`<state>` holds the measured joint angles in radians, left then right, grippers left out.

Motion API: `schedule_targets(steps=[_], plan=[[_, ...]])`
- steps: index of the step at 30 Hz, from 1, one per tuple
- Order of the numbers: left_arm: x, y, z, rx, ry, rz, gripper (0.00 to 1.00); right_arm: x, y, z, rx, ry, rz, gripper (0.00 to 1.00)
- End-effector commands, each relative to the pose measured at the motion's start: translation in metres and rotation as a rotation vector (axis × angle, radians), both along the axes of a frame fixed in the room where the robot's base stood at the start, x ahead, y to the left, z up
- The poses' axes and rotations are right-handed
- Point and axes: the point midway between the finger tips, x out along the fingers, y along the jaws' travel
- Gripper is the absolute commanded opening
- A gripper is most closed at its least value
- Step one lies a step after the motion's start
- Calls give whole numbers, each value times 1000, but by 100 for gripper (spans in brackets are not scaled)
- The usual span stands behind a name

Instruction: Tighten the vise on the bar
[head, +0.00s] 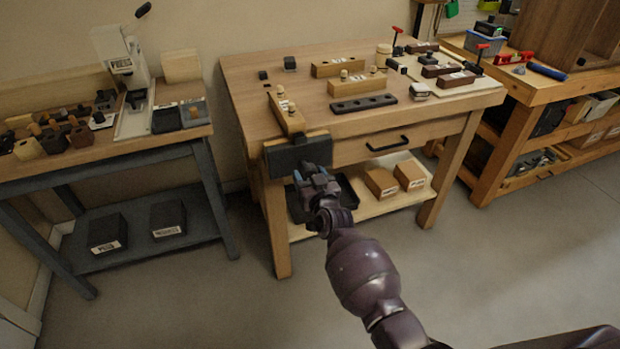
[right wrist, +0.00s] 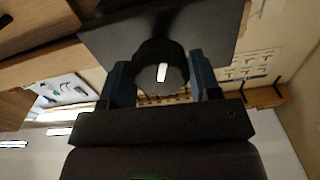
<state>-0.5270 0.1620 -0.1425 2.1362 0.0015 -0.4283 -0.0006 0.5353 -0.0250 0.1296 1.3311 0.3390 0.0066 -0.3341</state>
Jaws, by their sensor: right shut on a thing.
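The vise shows in the head view as a dark jaw plate (head: 290,155) at the front left corner of the middle workbench; in the right wrist view, it is the dark plate (right wrist: 215,30) behind the fingers. My right gripper (head: 316,177) is in front of this plate. In the wrist view, its two blue-grey fingers (right wrist: 160,85) are on either side of a dark round vise knob (right wrist: 150,57), shut on it. A long wooden piece (head: 287,114) lies on the bench behind the jaw; I cannot tell if it is the bar. My left gripper is not in view.
The workbench (head: 240,75) has wooden blocks (head: 358,84), a dark holed strip (head: 363,103) and a drawer handle (head: 388,144). A black tray (head: 345,190) and boxes (head: 381,183) sit on its lower shelf. Free floor (head: 230,290) lies in front.

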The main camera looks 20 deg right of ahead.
Motion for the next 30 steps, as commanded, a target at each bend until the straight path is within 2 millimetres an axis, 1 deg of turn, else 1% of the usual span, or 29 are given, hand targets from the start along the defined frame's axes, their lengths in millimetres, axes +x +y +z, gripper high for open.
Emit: schedule_targets(steps=[4,11,16,21,22,24,25,26,30], plan=[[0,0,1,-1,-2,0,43,0,0,-1,85,5,0,36],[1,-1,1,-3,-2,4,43,0,0,-1,92,5,0,36],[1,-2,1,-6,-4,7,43,0,0,-1,183,8,0,36],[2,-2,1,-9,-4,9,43,0,0,-1,186,9,0,36],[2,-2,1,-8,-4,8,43,0,0,-1,185,9,0,62],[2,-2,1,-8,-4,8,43,0,0,-1,185,8,0,72],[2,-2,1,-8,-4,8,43,0,0,-1,185,8,0,77],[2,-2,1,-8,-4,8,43,0,0,-1,185,8,0,78],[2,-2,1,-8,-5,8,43,0,0,-1,184,7,0,78]])
